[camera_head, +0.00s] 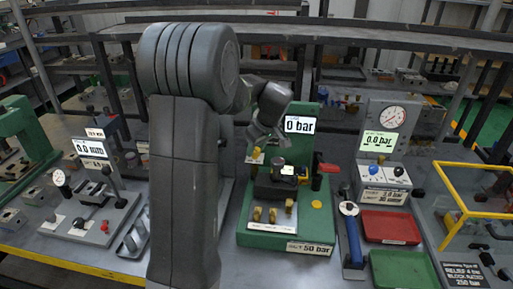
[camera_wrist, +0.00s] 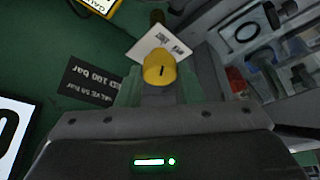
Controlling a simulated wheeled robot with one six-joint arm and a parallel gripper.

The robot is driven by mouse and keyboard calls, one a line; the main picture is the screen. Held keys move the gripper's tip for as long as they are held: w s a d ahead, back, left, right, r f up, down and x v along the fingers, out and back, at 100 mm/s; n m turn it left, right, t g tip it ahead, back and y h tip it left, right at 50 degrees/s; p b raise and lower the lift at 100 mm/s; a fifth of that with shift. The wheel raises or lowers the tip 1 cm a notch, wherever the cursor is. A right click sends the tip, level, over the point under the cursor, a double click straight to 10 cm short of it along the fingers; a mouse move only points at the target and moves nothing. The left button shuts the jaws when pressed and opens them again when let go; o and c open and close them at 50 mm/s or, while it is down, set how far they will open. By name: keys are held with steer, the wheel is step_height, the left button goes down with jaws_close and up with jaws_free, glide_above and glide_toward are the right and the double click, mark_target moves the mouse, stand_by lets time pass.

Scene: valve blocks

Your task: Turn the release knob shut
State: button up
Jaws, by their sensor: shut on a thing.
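The release knob (camera_wrist: 156,68) is a yellow round knob with a short dark mark on its face, in the upper middle of the wrist view. My gripper (camera_wrist: 158,84) is shut on it, with a finger at either side. A tilted white label (camera_wrist: 158,43) lies just beyond the knob. In the head view, my gripper (camera_head: 258,146) is at the back left of the green test stand (camera_head: 262,238), and a bit of yellow (camera_head: 256,157) shows under it. The stand's display (camera_head: 299,125) reads 0 bar. My arm hides part of the stand's left side.
A dark valve block (camera_head: 276,186) sits on the stand, with several brass fittings before it. A black and red handle (camera_head: 317,172) stands to its right. A red tray (camera_head: 390,227), a green tray (camera_head: 403,268) and a blue-handled tool (camera_head: 350,232) lie further right.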

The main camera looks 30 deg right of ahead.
steer(key=o, duration=1)
steer(key=shift+c, duration=0.2)
steer(key=v, duration=1.3)
steer(key=shift+s+r+b, duration=0.15)
steer(key=shift+r+b, duration=0.15)
steer(key=shift+r, duration=0.1)
steer(key=shift+f, duration=0.1)
steer(key=x, duration=1.3)
steer(key=shift+w+f+p, duration=0.2)
steer(key=shift+f+p, duration=0.15)
